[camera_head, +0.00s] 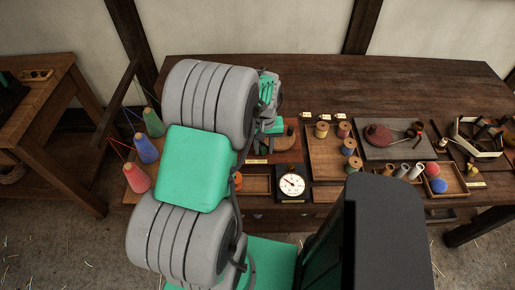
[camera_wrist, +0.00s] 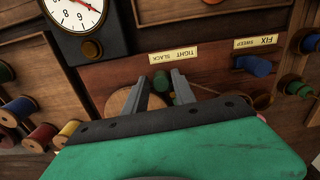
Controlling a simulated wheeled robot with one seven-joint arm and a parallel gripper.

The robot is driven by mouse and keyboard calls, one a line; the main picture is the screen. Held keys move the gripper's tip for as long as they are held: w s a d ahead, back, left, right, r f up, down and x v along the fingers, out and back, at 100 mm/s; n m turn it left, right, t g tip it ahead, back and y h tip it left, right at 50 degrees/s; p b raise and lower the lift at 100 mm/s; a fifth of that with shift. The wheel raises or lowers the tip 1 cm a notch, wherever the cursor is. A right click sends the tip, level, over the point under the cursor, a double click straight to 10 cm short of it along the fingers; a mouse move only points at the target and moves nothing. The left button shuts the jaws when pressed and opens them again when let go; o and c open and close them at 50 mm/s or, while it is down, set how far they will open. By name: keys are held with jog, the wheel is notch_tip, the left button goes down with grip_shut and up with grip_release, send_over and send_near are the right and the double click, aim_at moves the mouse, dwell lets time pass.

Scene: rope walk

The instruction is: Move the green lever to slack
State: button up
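In the wrist view, the green lever's knob (camera_wrist: 162,83) stands between the two fingertips of my gripper (camera_wrist: 161,80). The fingers are apart, one on each side of the knob, and narrow gaps seem to show beside it. The lever sits by a brown board under a label plate (camera_wrist: 174,54) reading TIGHT and SLACK. The lever's lower part is hidden by my gripper. In the head view, my arm hides the lever, and my gripper (camera_head: 272,126) is partly seen over the left part of the table.
A blue lever (camera_wrist: 255,66) stands to the right under a FIX and SWEEP label (camera_wrist: 256,42). A white dial gauge (camera_head: 292,185) is close by. Coloured cones (camera_head: 137,177) stand at the table's left end.

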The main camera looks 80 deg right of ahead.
jog(key=shift+s+d, duration=0.2)
jog(key=shift+s, duration=0.05)
jog(key=shift+w+a, duration=0.1)
jog(key=shift+w, duration=0.05)
jog(key=shift+r, duration=0.2)
notch_tip(320, 180, up, 7)
jog(key=p, duration=0.5)
jog(key=shift+f, duration=0.2)
jog(key=shift+w, duration=0.1)
